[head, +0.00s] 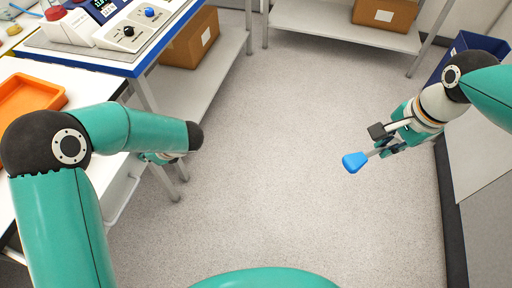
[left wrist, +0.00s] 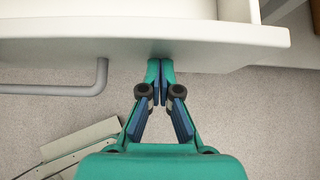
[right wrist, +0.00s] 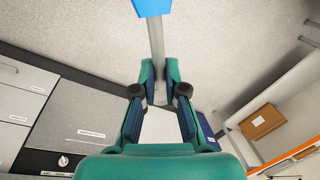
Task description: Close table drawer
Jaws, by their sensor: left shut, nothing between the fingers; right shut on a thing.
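The white table drawer (left wrist: 200,35) crosses the top of the left wrist view, with its grey bar handle (left wrist: 50,90) at the left. Part of its inside shows at the top edge, so it stands at least partly open. My left gripper (left wrist: 160,66) is shut and empty, its fingertips at the lower edge of the drawer front; I cannot tell if they touch. In the head view it is mostly hidden behind my forearm, beside the white table (head: 82,92). My right gripper (right wrist: 160,80) is shut on the grey shaft of a blue-ended tool (head: 355,162), held above the floor.
An orange tray (head: 35,95) lies on the white table. A lab bench (head: 135,62) with instruments stands behind it, a cardboard box (head: 190,40) on its lower shelf. Grey cabinets (right wrist: 85,120) show in the right wrist view. The middle floor is clear.

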